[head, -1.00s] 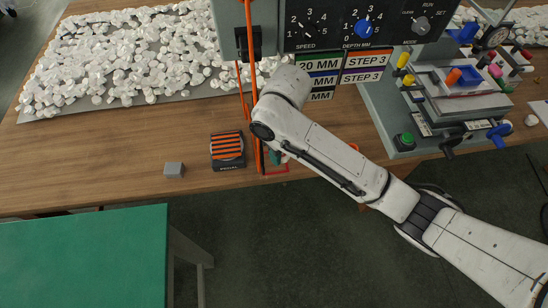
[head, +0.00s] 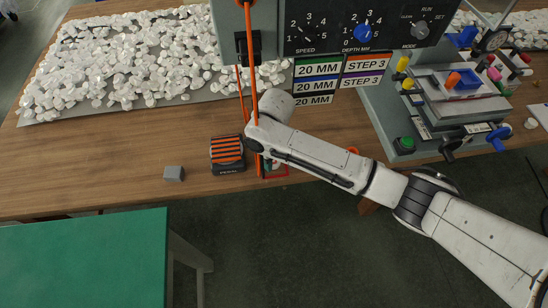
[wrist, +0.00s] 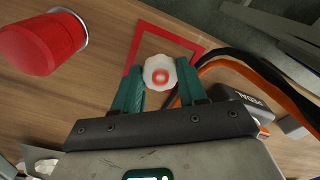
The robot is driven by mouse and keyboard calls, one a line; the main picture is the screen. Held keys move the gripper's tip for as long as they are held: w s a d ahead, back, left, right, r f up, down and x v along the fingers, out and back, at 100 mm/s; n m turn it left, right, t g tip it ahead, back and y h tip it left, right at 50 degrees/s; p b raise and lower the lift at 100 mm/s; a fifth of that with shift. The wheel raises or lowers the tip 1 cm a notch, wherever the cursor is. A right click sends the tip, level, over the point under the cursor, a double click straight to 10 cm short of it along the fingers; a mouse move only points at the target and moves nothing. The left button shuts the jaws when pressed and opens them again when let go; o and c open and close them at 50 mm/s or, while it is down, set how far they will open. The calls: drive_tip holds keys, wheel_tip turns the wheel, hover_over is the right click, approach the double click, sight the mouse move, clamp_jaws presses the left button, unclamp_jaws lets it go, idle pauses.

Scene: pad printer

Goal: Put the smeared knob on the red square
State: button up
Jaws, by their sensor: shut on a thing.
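The smeared knob (wrist: 160,73) is white with a scalloped edge and a blurred red ring on top. In the wrist view it sits between the green fingertips of my gripper (wrist: 158,86), which is shut on it. The red square (wrist: 171,32) is an outline on the wooden table. The knob appears over its near part in the wrist view; whether it touches the table I cannot tell. In the head view part of the red square (head: 276,177) shows beside the hanging orange cable, and my arm and the cable mostly hide my gripper and the knob.
The black and orange pedal (head: 228,155) stands just left of the red square, with a grey block (head: 174,173) farther left. An orange cable (head: 253,80) hangs close by my gripper. A red cylinder (wrist: 40,45) stands near in the wrist view. Many white knobs (head: 130,60) lie behind.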

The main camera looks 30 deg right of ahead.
sight(274, 162)
drive_tip(key=shift+f, duration=0.1)
drive_tip(key=o, duration=1)
drive_tip(key=shift+r, duration=3.9)
